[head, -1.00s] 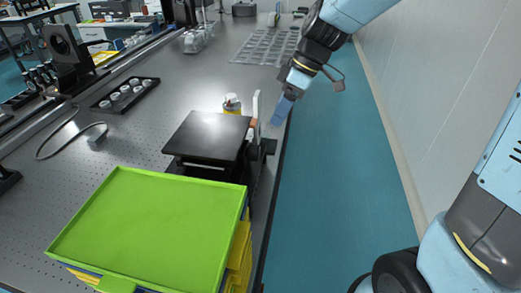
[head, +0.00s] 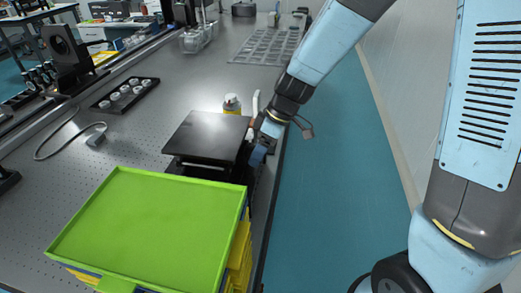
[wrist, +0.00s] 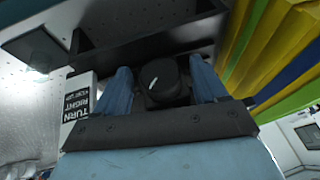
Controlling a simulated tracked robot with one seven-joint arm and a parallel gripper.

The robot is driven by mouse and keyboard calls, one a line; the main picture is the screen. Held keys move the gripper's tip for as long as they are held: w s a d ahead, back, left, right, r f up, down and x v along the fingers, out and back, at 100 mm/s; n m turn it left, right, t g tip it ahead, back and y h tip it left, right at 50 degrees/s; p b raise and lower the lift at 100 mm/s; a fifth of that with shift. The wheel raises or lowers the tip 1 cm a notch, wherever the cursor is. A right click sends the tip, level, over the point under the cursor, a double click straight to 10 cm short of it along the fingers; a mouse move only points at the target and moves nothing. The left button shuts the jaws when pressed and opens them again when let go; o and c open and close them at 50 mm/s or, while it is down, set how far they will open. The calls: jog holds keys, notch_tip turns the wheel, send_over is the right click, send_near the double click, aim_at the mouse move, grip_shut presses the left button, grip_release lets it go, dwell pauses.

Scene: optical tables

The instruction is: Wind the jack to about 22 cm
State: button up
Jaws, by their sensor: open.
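The jack (head: 207,134) is a black lab jack with a flat square top plate, standing near the table's right edge. Its round black knob (wrist: 164,82), with a white pointer mark, shows in the wrist view. My gripper (head: 259,154) is at the jack's right side; in the wrist view my gripper (wrist: 160,85) is open, one blue finger on each side of the knob. I cannot tell whether the fingers touch it. A white sign (wrist: 78,108) reading "TURN RIGHT" stands left of the knob; its last line is unclear. The jack's lower mechanism is mostly hidden in the head view.
A green-topped stack of trays (head: 150,225) stands close in front of the jack. A yellow-banded bottle (head: 232,104) is behind it. A black tray of white pieces (head: 124,95) lies to the left. The floor (head: 325,200) right of the table is clear.

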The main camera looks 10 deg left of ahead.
jog(key=shift+c, duration=0.4)
jog(key=c, duration=0.9)
jog(key=shift+d+f, duration=0.1)
jog(key=shift+d, duration=0.05)
jog(key=shift+c, duration=0.4)
